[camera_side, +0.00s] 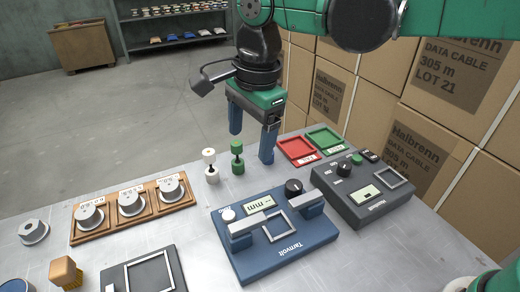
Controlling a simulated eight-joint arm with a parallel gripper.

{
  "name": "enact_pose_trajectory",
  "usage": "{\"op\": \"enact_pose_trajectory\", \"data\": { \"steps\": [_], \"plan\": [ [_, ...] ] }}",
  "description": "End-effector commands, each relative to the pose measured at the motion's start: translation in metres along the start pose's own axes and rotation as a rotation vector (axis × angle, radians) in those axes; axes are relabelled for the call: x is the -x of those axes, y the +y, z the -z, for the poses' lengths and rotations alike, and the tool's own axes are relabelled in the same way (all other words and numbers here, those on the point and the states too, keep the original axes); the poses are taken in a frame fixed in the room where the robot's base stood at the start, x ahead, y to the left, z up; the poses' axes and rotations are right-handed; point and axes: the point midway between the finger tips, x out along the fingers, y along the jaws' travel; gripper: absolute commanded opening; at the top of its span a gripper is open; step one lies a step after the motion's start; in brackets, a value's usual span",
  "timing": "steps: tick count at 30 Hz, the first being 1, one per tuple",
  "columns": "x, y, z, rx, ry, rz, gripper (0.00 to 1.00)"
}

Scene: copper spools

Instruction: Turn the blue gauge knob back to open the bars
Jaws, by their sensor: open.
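The blue gauge (285,252) lies on the table, with a small "mm" display, a square frame on top and a white button. Its black knob (293,187) stands at its far right corner. Two grey-blue bars, a left bar (243,231) and a right bar (306,203), flank the square frame with a gap between them. I cannot tell how far they are open. My gripper (251,148) points down, open and empty, behind and left of the knob, apart from it. Its fingers are blue.
A white spool (210,166) and a green spool (237,158) stand near my gripper. A dark grey device (365,210) with knobs sits close on the right. Red (296,149) and green (325,138) trays lie behind. A wooden rack (100,234) holds three metal pieces.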

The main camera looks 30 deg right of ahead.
Motion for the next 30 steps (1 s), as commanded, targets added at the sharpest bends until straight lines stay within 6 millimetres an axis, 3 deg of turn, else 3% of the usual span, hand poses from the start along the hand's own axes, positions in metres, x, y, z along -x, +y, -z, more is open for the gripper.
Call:
{"op": "enact_pose_trajectory", "data": {
  "steps": [7,19,20,30],
  "plan": [
    [-0.018,-0.007,-0.046,-0.256,0.035,-0.091,0.75],
    [-0.093,0.0,-0.04,-0.252,0.033,-0.087,0.75],
    [-0.094,0.0,-0.04,-0.252,0.031,-0.085,0.75],
    [-0.031,-0.005,-0.041,-0.251,0.032,-0.085,0.75]
  ]
}}
